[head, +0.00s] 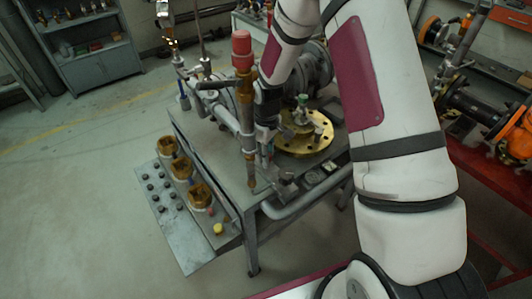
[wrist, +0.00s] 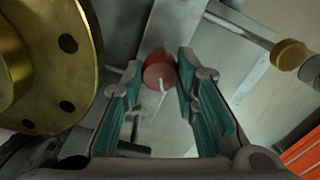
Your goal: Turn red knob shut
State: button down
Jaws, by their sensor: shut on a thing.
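The red knob (wrist: 160,72) shows in the wrist view as a short red cylinder with a pale mark on its face. My gripper (wrist: 159,72) has its two green-padded fingers on either side of the knob, with the tips closed on it. A grey bar lies behind the knob. In the head view my arm comes in from the right and bends down over the bench, and the grip itself is hidden or too small to make out. A red-capped upright brass valve (head: 241,45) stands left of my wrist; I cannot tell whether it bears the gripped knob.
A brass flange (head: 305,146) lies on the bench close to my wrist; it fills the left of the wrist view (wrist: 85,60). Brass fittings (head: 200,195) and a sloped button panel (head: 160,205) are at the bench's left. Floor at the left is free.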

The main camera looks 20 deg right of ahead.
jog(key=m, duration=0.5)
jog(key=shift+m+b, duration=0.3)
jog(key=shift+b, duration=0.1)
dwell(0.4)
jog(key=c, duration=1.2)
grip_release()
jog(key=shift+c, duration=0.2)
jog(key=shift+r, duration=0.1)
notch_tip(320, 180, up, 12)
